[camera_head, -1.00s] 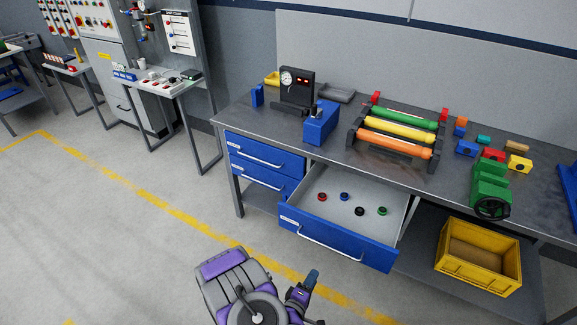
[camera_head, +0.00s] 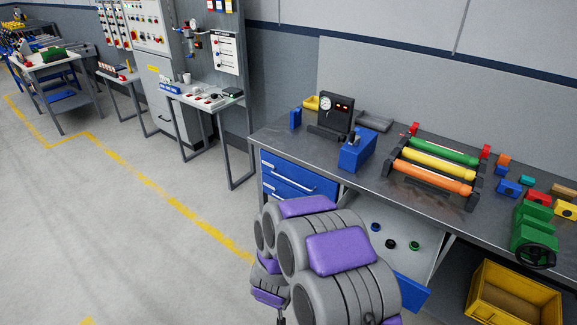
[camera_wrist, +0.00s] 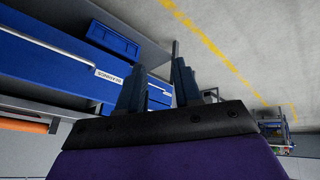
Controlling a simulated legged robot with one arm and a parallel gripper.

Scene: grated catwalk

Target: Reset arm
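My gripper (camera_wrist: 159,84) shows in the wrist view with its two dark fingers apart and nothing visible between them. My folded purple and grey arm (camera_head: 340,255) fills the bottom middle of the head view, and the gripper cannot be made out there. The open drawer (camera_head: 412,292) of the workbench is partly hidden behind the arm. Blue, black and green round pieces (camera_head: 390,244) show inside it. In the wrist view, a blue drawer front (camera_wrist: 50,62) with a white label lies at the left, beyond the fingers.
The grey workbench (camera_head: 290,137) carries a gauge unit (camera_head: 336,112), a blue block (camera_head: 357,151), coloured rollers (camera_head: 432,170) and a green vise (camera_head: 532,225). A yellow crate (camera_head: 515,292) sits on the lower shelf. The floor (camera_head: 100,230) at left is clear, with yellow lines.

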